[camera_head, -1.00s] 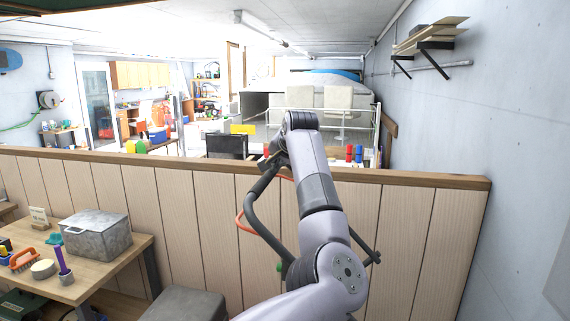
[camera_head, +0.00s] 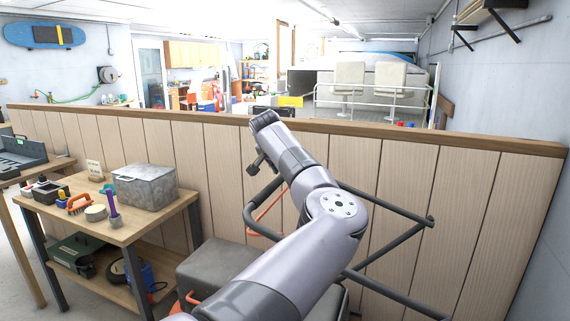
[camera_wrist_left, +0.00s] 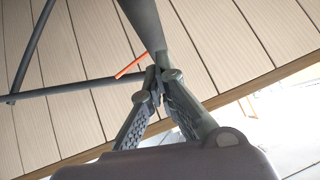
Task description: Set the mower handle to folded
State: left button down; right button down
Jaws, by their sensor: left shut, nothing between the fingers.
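The mower handle (camera_head: 395,243) is a dark tubular frame in front of the wood-panelled partition. It leans at a slant, with an orange bar (camera_head: 268,208) near its bent left end. My left arm crosses in front of part of it. My left gripper (camera_head: 257,164) is small and dark at the arm's end, just above the bent end. In the left wrist view the left gripper (camera_wrist_left: 158,72) is shut and empty, its fingertips right by a thick grey tube (camera_wrist_left: 143,22) of the handle. I cannot tell whether they touch. My right gripper is not in view.
The partition (camera_head: 430,190) runs close behind the handle. A workbench (camera_head: 130,230) at left holds a grey metal box (camera_head: 147,187), brushes and small items. A grey padded block (camera_head: 215,262) sits low beside the arm, with orange parts near it.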

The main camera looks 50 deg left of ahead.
pick_arm(q)
jog(key=shift+f, duration=0.1)
dwell(0.3)
jog(key=v, duration=1.2)
jog(key=shift+s+f, duration=0.1)
